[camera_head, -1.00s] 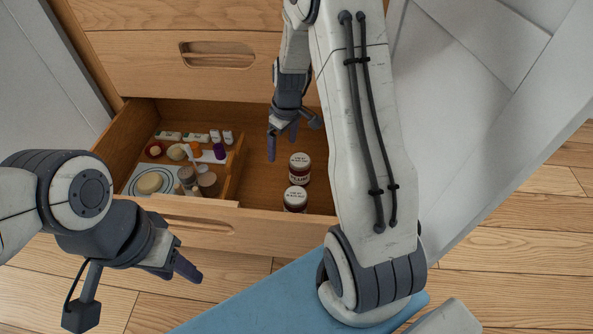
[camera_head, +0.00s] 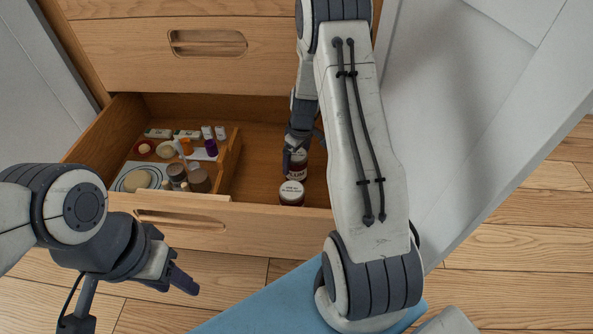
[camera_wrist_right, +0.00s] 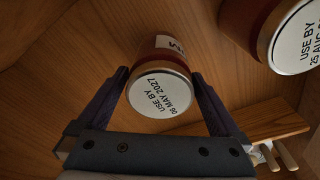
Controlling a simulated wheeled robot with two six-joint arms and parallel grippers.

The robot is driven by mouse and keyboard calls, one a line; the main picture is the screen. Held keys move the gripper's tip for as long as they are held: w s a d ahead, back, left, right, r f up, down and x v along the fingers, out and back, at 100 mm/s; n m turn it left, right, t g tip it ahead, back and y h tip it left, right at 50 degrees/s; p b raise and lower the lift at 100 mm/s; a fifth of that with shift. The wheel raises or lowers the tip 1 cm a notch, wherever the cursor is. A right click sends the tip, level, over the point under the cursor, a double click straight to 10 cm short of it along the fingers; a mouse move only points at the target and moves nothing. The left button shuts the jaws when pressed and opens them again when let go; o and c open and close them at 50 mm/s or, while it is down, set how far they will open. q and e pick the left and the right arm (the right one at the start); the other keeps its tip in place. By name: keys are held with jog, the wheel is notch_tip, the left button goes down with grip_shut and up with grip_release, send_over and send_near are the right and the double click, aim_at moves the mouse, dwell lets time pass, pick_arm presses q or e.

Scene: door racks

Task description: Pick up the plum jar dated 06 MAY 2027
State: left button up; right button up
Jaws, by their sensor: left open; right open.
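The plum jar dated 06 MAY 2027 shows in the right wrist view (camera_wrist_right: 158,92), its white lid reading "USE BY 06 MAY 2027". It stands in the open drawer; in the head view it is the rear jar (camera_head: 297,172), partly hidden by my right gripper. My right gripper (camera_head: 296,150) is open, with its fingers on either side of the jar in the wrist view (camera_wrist_right: 160,92); I cannot tell if they touch it. My left gripper (camera_head: 182,278) is open and empty in front of the drawer.
A second jar (camera_head: 291,192), its lid reading "25 AUG" in the right wrist view (camera_wrist_right: 298,38), stands close in front. A wooden divider (camera_head: 229,163) separates the jars from several small items at left. The drawer front (camera_head: 240,224) and the cabinet above bound the space.

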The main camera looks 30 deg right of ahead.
notch_tip(320, 180, down, 2)
jog(key=shift+w+f+b, duration=0.1)
jog(key=shift+w+b, duration=0.05)
jog(key=shift+b, duration=0.2)
grip_shut()
